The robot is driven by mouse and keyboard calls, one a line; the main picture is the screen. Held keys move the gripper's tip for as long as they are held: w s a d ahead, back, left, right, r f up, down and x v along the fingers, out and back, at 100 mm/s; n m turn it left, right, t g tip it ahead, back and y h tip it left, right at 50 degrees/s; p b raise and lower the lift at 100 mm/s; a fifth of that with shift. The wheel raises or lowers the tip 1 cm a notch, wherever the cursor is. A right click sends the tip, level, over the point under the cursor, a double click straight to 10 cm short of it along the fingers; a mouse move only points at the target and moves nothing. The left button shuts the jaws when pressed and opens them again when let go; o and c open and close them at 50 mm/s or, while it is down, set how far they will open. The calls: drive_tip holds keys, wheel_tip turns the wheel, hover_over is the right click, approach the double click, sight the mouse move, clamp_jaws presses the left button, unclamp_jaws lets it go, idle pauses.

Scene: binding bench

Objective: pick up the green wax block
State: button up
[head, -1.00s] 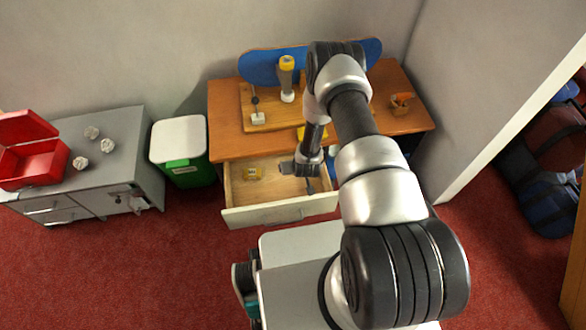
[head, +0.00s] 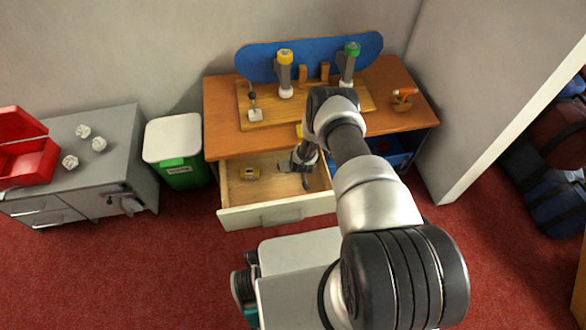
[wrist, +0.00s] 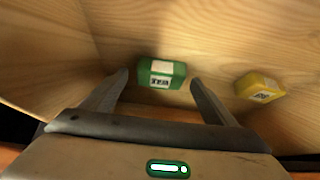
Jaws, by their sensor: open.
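The green wax block (wrist: 162,74) lies on the wooden floor of the open drawer, with a white label band on it. In the wrist view it sits between and just beyond the tips of my gripper (wrist: 158,82). The jaws are open with nothing between them, and I cannot tell how high they are above the block. In the head view my gripper (head: 295,168) is inside the drawer (head: 278,213), and I cannot make out the green block there.
A yellow block (wrist: 260,87) with a label lies to the right in the drawer; it also shows in the head view (head: 250,173). The drawer walls enclose the space. The desk top (head: 225,130) overhangs behind. A green bin (head: 180,172) stands at left.

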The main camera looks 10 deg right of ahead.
drive_tip(key=shift+c, duration=0.3)
drive_tip(key=c, duration=1.1)
drive_tip(key=shift+w, duration=0.1)
